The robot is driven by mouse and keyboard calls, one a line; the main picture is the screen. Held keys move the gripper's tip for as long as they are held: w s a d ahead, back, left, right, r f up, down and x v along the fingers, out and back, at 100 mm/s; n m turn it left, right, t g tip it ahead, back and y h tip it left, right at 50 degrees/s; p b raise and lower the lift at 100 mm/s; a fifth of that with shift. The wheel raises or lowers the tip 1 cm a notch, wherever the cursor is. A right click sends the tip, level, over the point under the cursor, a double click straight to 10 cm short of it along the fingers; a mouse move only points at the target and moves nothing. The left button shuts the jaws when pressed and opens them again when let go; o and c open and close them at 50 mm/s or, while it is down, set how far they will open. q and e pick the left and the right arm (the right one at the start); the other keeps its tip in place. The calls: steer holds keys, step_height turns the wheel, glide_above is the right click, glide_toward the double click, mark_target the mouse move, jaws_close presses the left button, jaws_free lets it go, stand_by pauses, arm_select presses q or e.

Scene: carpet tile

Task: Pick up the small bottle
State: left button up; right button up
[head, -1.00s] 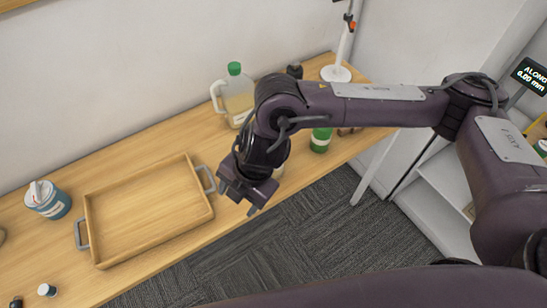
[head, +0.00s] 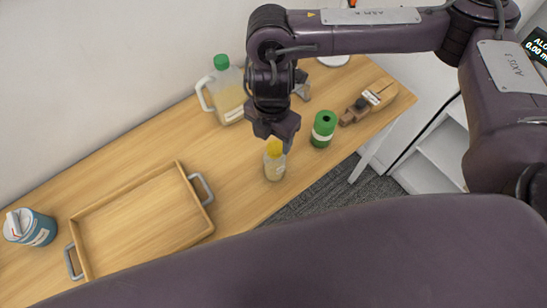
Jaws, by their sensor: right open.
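A small bottle (head: 274,167) with a yellow cap and a pale, see-through body stands upright on the wooden table, right of the tray. My right gripper (head: 274,143) hangs directly above it, pointing down, with its fingertips at about the cap's height in the picture. The gripper is open, and part of the cap is hidden behind it. I cannot tell whether the fingers touch the cap. My left gripper is not in view.
A wooden tray (head: 178,166) with grey handles lies to the left. A green-capped jug (head: 228,92) stands behind the bottle. A blue tub (head: 31,228) stands far left.

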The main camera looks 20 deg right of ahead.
mark_target(274, 148)
steer(key=f, duration=0.2)
steer(key=shift+s+d+f, duration=0.15)
steer(key=shift+s+f, duration=0.1)
steer(key=shift+f, duration=0.15)
step_height(274, 148, down, 2)
steer(key=shift+w+f, duration=0.1)
steer(key=shift+f, duration=0.15)
steer(key=c, duration=0.5)
jaws_close()
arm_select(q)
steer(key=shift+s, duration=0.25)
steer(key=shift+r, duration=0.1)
